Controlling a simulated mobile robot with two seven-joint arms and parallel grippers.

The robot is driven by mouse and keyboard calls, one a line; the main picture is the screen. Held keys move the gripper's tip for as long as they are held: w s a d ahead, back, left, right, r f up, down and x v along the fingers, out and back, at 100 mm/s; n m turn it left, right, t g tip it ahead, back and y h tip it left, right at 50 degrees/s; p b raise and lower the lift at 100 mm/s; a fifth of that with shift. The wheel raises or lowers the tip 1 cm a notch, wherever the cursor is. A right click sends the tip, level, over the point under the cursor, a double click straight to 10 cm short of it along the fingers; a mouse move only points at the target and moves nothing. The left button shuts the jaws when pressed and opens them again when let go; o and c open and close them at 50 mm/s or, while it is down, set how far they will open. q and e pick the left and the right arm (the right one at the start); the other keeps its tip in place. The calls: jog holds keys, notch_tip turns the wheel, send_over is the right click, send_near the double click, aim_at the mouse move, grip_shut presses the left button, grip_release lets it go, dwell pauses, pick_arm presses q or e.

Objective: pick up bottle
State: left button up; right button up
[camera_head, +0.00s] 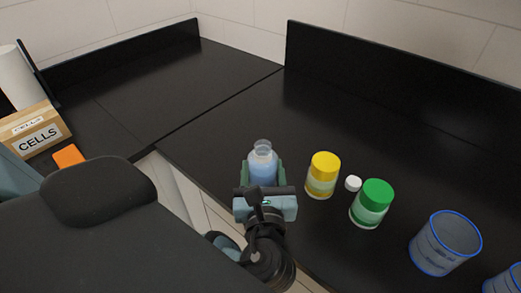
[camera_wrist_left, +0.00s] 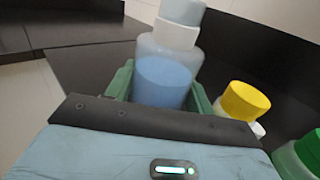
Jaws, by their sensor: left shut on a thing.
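A clear bottle with blue liquid (camera_head: 262,165) stands upright near the front edge of the black counter in the head view. In the left wrist view the bottle (camera_wrist_left: 165,75) is between the green fingers, with a pale neck and top. My left gripper (camera_head: 263,172) is shut on the bottle, one finger on each side of its body. I cannot tell whether the bottle's base touches the counter. My right gripper is not in view.
To the right of the bottle stand a yellow-lidded jar (camera_head: 322,176), a small white cap (camera_head: 353,183), a green-lidded jar (camera_head: 371,204) and a blue-rimmed container (camera_head: 445,243). A CELLS box (camera_head: 37,130) is at the far left. The counter (camera_head: 225,105) behind the bottle is clear.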

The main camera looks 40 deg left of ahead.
aim_at(269, 185)
pick_arm(q)
jog(key=v, duration=0.4)
jog(key=shift+s+d+r, duration=0.1)
jog(key=shift+s+r, duration=0.15)
jog(key=shift+s+d, duration=0.35)
jog(key=shift+s, duration=0.15)
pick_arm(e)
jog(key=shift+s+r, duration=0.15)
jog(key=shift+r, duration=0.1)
